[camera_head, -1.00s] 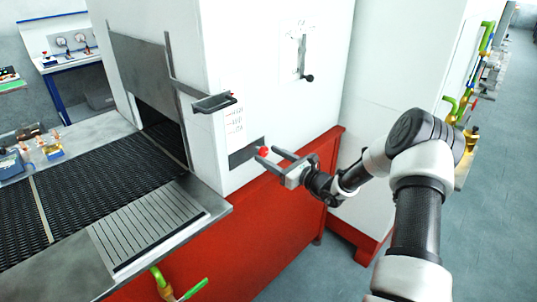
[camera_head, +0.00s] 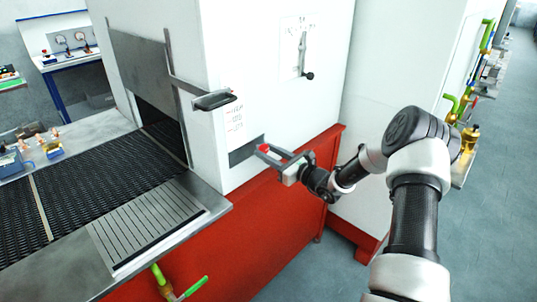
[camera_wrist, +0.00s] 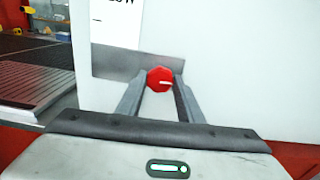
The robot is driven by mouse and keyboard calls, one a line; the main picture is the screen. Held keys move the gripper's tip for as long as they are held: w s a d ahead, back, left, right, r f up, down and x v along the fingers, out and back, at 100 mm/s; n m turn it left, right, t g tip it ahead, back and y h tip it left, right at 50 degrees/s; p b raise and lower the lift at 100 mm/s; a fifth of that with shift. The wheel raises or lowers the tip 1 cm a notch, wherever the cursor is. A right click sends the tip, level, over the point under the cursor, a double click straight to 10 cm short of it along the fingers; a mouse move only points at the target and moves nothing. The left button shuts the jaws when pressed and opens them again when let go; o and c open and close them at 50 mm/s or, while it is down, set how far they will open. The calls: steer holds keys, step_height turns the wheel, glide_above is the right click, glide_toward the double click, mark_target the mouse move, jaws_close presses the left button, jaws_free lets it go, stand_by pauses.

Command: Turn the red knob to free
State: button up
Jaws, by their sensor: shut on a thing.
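The red knob (camera_head: 264,148) sits on a grey plate (camera_head: 243,152) on the side of the white machine housing. The labels for the knob's positions are not readable.
A black-handled lever (camera_head: 212,101) sticks out above the knob. Another lever (camera_head: 306,75) is on the panel to the right. The dark mesh belt (camera_head: 85,190) runs out at the left. Free floor (camera_head: 470,230) lies at the right.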

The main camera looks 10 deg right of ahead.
steer(key=n+b, duration=0.2)
steer(key=b, duration=0.1)
steer(key=shift+f+n, duration=0.35)
steer(key=shift+n, duration=0.05)
steer(key=n+b, duration=1.2)
steer(key=b, duration=1)
steer(key=shift+r+n+b, duration=0.3)
steer(key=shift+n+b, duration=0.75)
steer(key=shift+n, duration=0.25)
steer(key=shift+r, duration=0.1)
steer(key=o, duration=1.1)
steer(key=shift+c, duration=0.2)
